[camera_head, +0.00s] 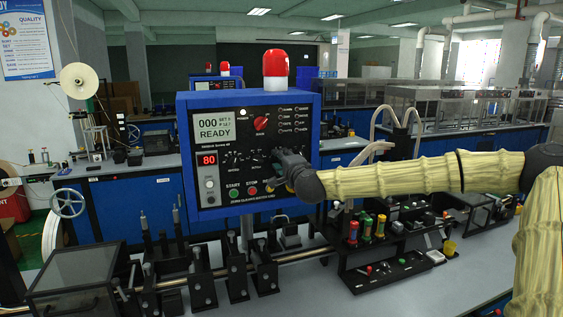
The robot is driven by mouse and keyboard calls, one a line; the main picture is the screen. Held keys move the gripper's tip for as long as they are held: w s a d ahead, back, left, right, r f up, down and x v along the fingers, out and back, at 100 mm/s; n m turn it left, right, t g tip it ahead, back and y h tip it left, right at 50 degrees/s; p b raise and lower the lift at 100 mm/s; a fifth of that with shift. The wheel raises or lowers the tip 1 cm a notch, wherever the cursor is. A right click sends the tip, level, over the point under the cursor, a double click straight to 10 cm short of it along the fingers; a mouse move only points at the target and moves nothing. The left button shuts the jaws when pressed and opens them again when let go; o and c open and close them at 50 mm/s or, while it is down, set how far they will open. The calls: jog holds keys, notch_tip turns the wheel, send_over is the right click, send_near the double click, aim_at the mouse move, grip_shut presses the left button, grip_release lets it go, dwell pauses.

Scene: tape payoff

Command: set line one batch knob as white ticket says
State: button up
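A blue control box (316,140) with a black front panel stands in the middle of the head camera view. Its screen (214,128) reads "000" and "READY", and a red display (208,160) reads "80". A red knob (261,124) is at the panel's upper middle. A row of small dark knobs (234,158) lies below it; their labels and settings are too small to read. My gripper (282,166), dark, reaches in from the right and hides the panel's lower right. Its fingers blend with the panel, so contact and opening cannot be told. I cannot make out a white ticket.
A green button (234,193) and a red button (252,191) sit low on the panel. A red beacon (275,68) tops the box. Black fixtures on rods (236,278) stand below. A black rack (375,240) with coloured cylinders stands at right, under my arm.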

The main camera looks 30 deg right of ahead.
jog(key=shift+f+n, duration=0.15)
jog(key=shift+n, duration=0.95)
jog(key=o, duration=1)
jog(key=shift+s, duration=0.15)
jog(key=shift+v, duration=5.85)
jog(key=shift+d, duration=0.1)
